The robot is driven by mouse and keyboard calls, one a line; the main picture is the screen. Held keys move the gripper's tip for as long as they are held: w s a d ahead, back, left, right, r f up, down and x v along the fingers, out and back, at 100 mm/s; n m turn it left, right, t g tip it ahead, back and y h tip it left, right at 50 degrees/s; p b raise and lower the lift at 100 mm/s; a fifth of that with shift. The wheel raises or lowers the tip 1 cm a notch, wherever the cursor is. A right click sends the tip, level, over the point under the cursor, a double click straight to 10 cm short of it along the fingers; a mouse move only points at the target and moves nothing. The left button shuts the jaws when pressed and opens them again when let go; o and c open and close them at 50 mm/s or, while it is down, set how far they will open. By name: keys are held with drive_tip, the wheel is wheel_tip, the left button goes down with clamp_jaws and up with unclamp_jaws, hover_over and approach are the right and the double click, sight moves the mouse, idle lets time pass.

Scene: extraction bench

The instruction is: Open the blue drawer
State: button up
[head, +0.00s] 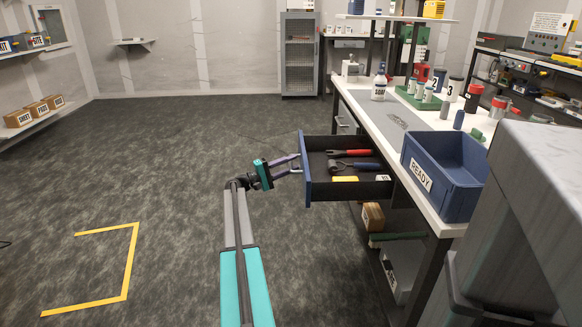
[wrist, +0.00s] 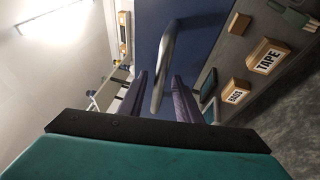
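The blue drawer (head: 305,180) under the workbench is pulled well out, and its inside shows. My gripper (head: 290,164) is at the handle, in front of the drawer. In the wrist view, the two purple fingers (wrist: 160,98) are apart, one on each side of the handle bar, with gaps visible.
A blue bin marked READY (head: 432,180) stands on the bench's near corner. Bottles and cups stand farther back on the bench top (head: 385,115). Cardboard boxes (head: 372,217) sit on the shelf below. The floor left of the drawer is clear, with yellow tape (head: 130,262) marking.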

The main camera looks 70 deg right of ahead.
drive_tip(key=shift+w, duration=0.1)
drive_tip(key=p+v, duration=0.2)
drive_tip(key=v, duration=1.1)
drive_tip(key=shift+w+a+f, duration=0.15)
drive_tip(key=shift+a+f, duration=0.05)
drive_tip(key=shift+a, duration=0.1)
